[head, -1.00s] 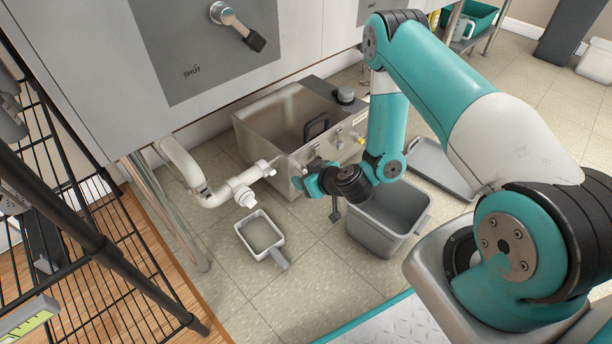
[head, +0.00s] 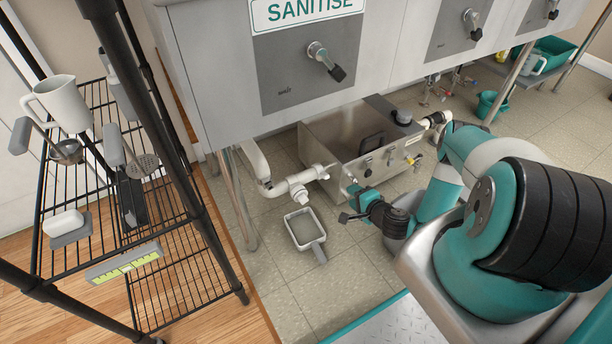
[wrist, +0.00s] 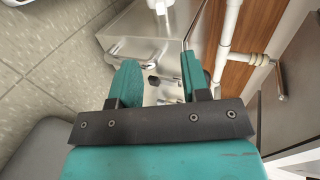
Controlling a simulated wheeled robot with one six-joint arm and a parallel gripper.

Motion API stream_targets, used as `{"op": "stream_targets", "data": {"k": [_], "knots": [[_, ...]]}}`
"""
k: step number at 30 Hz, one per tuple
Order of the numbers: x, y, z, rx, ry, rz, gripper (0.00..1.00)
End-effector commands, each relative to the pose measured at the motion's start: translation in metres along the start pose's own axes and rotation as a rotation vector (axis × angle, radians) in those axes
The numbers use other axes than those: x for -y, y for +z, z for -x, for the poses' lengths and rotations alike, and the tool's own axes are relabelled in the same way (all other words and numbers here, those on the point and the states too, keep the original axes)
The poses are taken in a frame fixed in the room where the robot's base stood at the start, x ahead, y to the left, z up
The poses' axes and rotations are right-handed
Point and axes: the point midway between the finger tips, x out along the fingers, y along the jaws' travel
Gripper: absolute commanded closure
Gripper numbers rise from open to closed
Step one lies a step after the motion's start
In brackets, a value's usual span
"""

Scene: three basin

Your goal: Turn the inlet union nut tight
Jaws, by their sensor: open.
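The white inlet pipe (head: 272,188) runs under the sink to the left end of a steel box (head: 345,140). A pale union fitting (head: 318,172) joins pipe and box; it is too small to tell whether the nut is tight. My gripper (head: 348,213) is low in front of the box's left corner, to the right of and below the fitting, apart from it. In the wrist view my gripper (wrist: 158,78) is open with nothing between its fingers. A steel surface (wrist: 140,45) shows beyond them. I cannot make out the nut clearly there.
A grey square pan (head: 304,228) lies on the floor below the pipe. A sink leg (head: 236,200) and a black wire rack (head: 185,150) with a white jug (head: 62,103) stand at the left. The sink front (head: 225,90) overhangs the pipe. Floor in front of the pan is clear.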

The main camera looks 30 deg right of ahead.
Motion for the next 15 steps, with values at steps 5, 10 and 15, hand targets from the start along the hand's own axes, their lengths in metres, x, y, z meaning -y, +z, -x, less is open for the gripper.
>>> {"op": "stream_targets", "data": {"k": [5, 10, 15], "knots": [[-0.006, -0.002, -0.019, -0.001, -0.004, -0.009, 0.57], [-0.009, -0.003, -0.037, -0.002, -0.004, -0.010, 0.57], [-0.008, -0.004, -0.045, -0.002, -0.004, -0.008, 0.57]]}}
